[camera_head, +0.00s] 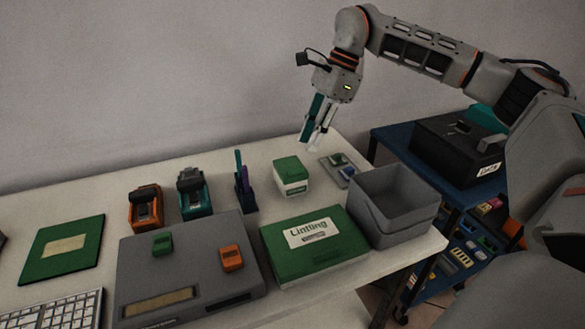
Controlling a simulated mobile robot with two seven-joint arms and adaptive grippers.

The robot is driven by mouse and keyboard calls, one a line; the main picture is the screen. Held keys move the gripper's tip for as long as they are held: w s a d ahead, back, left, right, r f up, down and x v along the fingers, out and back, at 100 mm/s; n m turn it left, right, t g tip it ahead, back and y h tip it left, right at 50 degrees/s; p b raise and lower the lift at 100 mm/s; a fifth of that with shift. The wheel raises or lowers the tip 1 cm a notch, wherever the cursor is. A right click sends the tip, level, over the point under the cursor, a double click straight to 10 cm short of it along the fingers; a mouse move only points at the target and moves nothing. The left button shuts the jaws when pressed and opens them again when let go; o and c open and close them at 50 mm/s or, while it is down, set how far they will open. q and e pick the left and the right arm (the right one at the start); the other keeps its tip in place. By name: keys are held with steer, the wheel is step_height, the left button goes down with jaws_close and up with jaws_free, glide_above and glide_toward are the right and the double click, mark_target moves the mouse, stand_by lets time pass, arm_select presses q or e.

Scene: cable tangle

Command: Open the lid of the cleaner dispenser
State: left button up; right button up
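A small box with a green top and white sides (291,176) stands near the back of the table; it looks like the cleaner dispenser, and its green lid appears closed. A larger flat green box with a white label (316,246) lies in front of it. My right gripper (312,139) hangs in the air above and behind the small box, pointing down and touching nothing on the table. A teal part and pale fingers show at its end; the gap between the fingers is unclear. My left gripper is not in view.
A grey open bin (394,204) stands right of the green box. Orange (146,208) and teal (194,193) devices, a pen holder (245,189), a grey machine (188,275) and a keyboard (55,312) crowd the left. A blue cart (384,134) carries a black box (458,150).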

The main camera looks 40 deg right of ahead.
mark_target(297, 168)
steer(key=b+x, duration=0.1)
steer(key=x, duration=0.6)
steer(key=shift+a+f+b, duration=0.1)
steer(key=shift+a+b, duration=0.1)
steer(key=shift+b, duration=0.1)
jaws_close()
